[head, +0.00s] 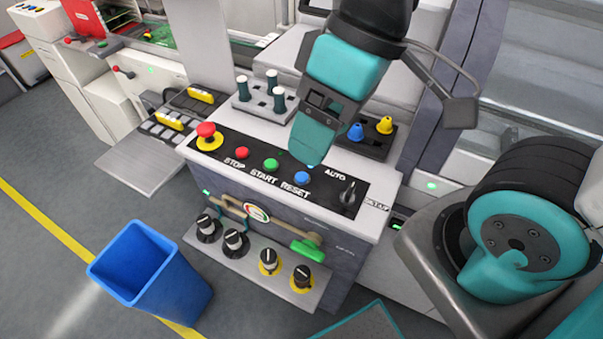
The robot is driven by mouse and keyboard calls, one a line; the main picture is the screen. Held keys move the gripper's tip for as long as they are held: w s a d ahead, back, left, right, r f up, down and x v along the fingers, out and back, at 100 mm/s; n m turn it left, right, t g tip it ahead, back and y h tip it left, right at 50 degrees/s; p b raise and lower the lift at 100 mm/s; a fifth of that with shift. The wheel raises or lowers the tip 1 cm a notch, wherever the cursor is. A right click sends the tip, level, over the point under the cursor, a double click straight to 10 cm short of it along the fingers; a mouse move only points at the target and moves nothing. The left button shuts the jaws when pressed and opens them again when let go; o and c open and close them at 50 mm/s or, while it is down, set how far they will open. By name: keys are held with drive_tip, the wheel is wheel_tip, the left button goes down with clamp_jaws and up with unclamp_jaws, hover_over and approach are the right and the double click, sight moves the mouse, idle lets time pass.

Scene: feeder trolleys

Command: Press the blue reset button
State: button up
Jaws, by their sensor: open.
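The blue reset button (302,178) sits on the black strip of the control panel (262,185), above the printed word RESET. My gripper (311,160) comes down from above, with its teal end just over and behind the blue button in the picture.
Left of the blue button are a green start button (271,164), a red stop button (241,153) and a red emergency stop (206,131). Right is an AUTO/SETUP selector (347,192). A nozzle holder (374,148) stands behind. A blue bin (125,262) stands on the floor.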

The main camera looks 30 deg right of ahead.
clamp_jaws()
idle(1.5)
